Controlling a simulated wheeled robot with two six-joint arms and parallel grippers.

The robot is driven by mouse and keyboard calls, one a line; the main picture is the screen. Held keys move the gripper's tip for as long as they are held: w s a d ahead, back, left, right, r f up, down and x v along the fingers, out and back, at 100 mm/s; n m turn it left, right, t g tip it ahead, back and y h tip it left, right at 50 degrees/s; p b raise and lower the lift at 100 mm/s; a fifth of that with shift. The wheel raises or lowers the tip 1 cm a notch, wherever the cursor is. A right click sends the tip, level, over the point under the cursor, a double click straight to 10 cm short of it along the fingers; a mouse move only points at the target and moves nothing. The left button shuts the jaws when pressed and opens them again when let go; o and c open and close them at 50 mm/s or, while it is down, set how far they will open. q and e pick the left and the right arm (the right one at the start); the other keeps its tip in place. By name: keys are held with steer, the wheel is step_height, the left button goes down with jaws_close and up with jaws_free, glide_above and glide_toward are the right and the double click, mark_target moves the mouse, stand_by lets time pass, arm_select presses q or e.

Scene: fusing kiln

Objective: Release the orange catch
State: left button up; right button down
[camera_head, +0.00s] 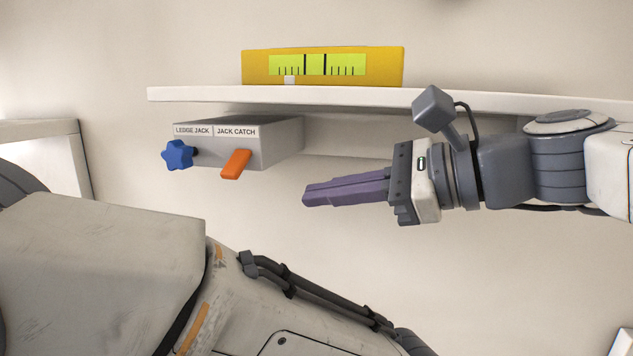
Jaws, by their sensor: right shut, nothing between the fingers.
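The orange catch (236,164) is a short lever on the front of a grey box (260,146) under the shelf. It sits below the label "JACK CATCH" and points down and toward me, tilted. My right gripper (305,198) comes in from the right, with its purple fingers shut and empty. Its tips are to the right of the catch and a little lower in the picture, apart from it. My left gripper is not in view.
A blue star knob (178,155) sits left of the catch, below the label "LEDGE JACK". The white shelf (370,97) runs above, bearing a yellow level gauge (252,68). A white panelled block (45,150) stands at the left. Wall space between gripper and box is clear.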

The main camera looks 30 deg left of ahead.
mark_target(237, 164)
arm_select(q)
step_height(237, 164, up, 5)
steer(key=p, duration=0.4)
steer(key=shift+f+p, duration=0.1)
steer(key=shift+p, duration=0.25)
arm_select(e)
steer(key=s+a, duration=0.2)
steer(key=a, duration=0.7)
steer(key=shift+s+r, duration=0.25)
steer(key=shift+r, duration=0.05)
steer(key=shift+s, duration=0.1)
